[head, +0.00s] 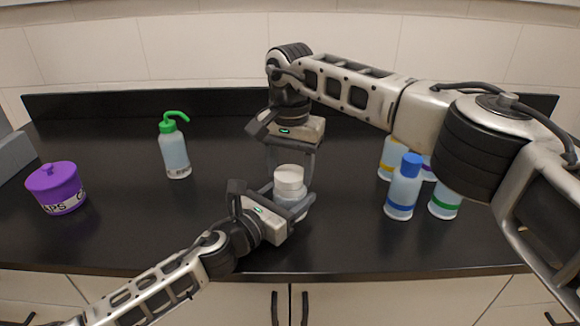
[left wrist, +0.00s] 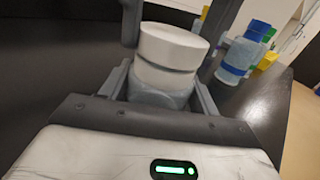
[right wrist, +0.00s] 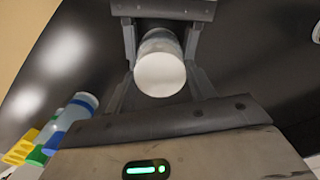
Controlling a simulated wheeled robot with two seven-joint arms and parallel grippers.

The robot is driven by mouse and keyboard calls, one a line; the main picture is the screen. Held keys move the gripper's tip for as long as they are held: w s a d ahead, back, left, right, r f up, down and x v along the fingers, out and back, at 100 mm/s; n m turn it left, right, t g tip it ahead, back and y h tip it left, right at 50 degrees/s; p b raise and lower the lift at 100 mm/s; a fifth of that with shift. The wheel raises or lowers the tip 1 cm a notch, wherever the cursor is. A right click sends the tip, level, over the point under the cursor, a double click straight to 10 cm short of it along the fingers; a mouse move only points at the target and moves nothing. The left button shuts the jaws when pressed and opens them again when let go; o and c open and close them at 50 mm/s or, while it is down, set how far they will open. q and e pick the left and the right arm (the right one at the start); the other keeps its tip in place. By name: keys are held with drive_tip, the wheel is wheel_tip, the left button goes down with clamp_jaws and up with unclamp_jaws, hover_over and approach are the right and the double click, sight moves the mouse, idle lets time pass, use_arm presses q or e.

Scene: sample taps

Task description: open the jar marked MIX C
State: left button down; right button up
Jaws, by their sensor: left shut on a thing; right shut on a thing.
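A jar (head: 292,199) with a translucent pale body and a white lid (head: 289,176) is upright near the front middle of the counter. Its marking is hidden. My left gripper (head: 290,208) comes in from the front left and is shut on the jar's body. My right gripper (head: 290,170) points down from above and is shut on the lid. The lid also shows in the left wrist view (left wrist: 172,48) and end-on between the fingers in the right wrist view (right wrist: 160,72). A dark seam runs around the white part; I cannot tell whether the lid is loose.
A green-topped wash bottle (head: 174,150) and a purple lidded tub (head: 56,188) stand to the left. A blue-capped bottle (head: 404,187), a green-banded bottle (head: 445,200) and a yellow-banded bottle (head: 391,158) stand at right, partly behind my right arm. The dark counter (head: 120,225) is clear at front left.

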sight(290, 173)
drive_tip(key=shift+r, duration=0.2)
drive_tip(key=shift+r, duration=0.9)
drive_tip(key=shift+r, duration=2.05)
use_arm(q)
drive_tip(key=shift+c, duration=1.4)
unclamp_jaws()
